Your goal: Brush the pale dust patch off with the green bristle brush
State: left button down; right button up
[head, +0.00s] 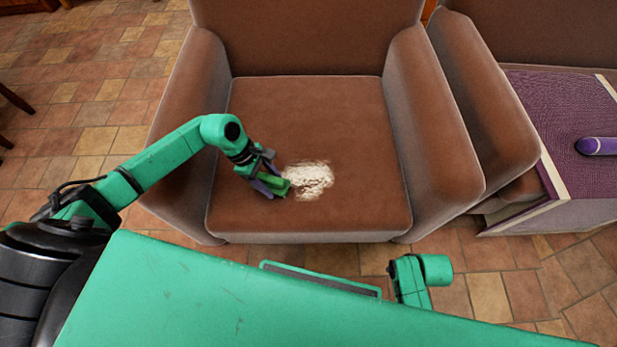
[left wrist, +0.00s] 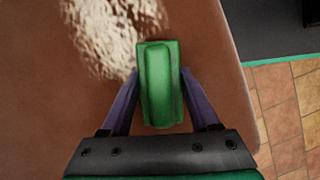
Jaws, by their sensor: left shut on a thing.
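My left gripper (head: 268,184) is shut on the green bristle brush (head: 276,185), at the left edge of the patch. In the left wrist view the brush (left wrist: 160,85) sits between the two purple fingers, and the dust patch (left wrist: 115,30) is just beyond it to the upper left. The bristles are hidden under the brush, so I cannot tell whether they touch the cushion. My right gripper is not in view.
The chair's left armrest (head: 187,110) and right armrest (head: 432,130) flank the seat, with the backrest behind. A second brown seat stands at right, beside a purple-topped box (head: 565,120) with a purple object (head: 598,146) on it. The tiled floor at left is mostly free.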

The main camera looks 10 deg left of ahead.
aim_at(337, 183)
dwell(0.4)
pick_arm(q)
jog(key=shift+w+d, duration=0.3)
jog(key=shift+d, duration=0.75)
jog(key=shift+w+d, duration=0.25)
jog(key=shift+d, duration=0.75)
jog(key=shift+w+d, duration=0.3)
jog(key=shift+d, duration=0.75)
jog(key=shift+d, duration=0.1)
jog(key=shift+w+d, duration=0.2)
jog(key=shift+d, duration=0.65)
jog(key=shift+w+d, duration=0.2)
jog(key=shift+d, duration=0.6)
jog(key=shift+w+d, duration=0.2)
jog(key=shift+d, duration=0.65)
jog(key=shift+w+d, duration=0.5)
jog(key=shift+d, duration=0.3)
jog(key=shift+w+d, duration=0.55)
jog(key=shift+d, duration=0.3)
jog(key=shift+w+d, duration=0.5)
jog(key=shift+d, duration=0.3)
jog(key=shift+a, duration=0.15)
